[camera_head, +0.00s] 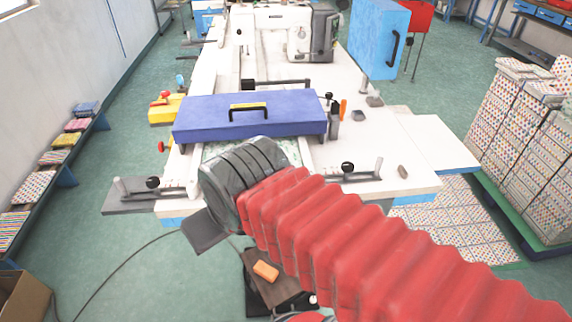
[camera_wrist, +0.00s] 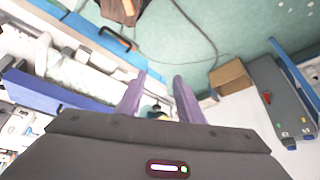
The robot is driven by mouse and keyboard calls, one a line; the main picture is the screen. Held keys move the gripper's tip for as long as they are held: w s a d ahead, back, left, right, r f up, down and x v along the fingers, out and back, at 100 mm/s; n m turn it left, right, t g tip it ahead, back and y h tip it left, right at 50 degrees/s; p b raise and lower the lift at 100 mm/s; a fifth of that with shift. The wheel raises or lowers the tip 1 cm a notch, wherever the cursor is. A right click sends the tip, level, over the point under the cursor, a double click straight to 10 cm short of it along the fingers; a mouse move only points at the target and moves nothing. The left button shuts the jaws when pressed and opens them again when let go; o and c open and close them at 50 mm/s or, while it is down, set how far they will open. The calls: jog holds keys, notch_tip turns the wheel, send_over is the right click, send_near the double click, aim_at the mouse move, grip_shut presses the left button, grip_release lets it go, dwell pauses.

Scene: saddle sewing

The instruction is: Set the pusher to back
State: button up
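No part is marked as the pusher, and I cannot tell which one it is. The white sewing machine table (camera_head: 400,140) carries a blue-violet cover (camera_head: 200,118) with a black handle (camera_head: 248,107). Slide rails with black knobs are at its front, one left (camera_head: 152,183) and one right (camera_head: 347,167). My gripper's fingers are hidden in the head view; my grey wrist is just in front of the cover. In the wrist view my gripper (camera_wrist: 159,84) has two purple fingers standing apart, with nothing clearly held. A small blurred thing shows between them.
Stacks of patterned boxes (camera_head: 520,120) stand at the right. A low bench with fabric piles (camera_head: 55,157) runs along the left wall. A yellow block (camera_head: 165,108) sits left of the cover. The wrist view shows a brown box (camera_wrist: 230,78) and a grey button panel (camera_wrist: 283,95).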

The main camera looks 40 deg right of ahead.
jog(key=shift+d, duration=0.1)
jog(key=w+d+f+n+y, duration=0.1)
jog(key=w+d, duration=0.3)
jog(key=d, duration=0.4)
jog(key=w+d+f+n+y, duration=0.1)
jog(key=w+d, duration=0.2)
jog(key=d, duration=0.4)
jog(key=s+d+f+t, duration=0.1)
jog(key=d+f+t, duration=0.1)
jog(key=d, duration=1.5)
jog(key=shift+d+t, duration=0.3)
jog(key=shift+t, duration=0.3)
jog(key=x, duration=1.3)
jog(key=shift+w+d+f, duration=0.1)
jog(key=shift+w+f, duration=0.15)
jog(key=shift+c, duration=0.7)
grip_shut()
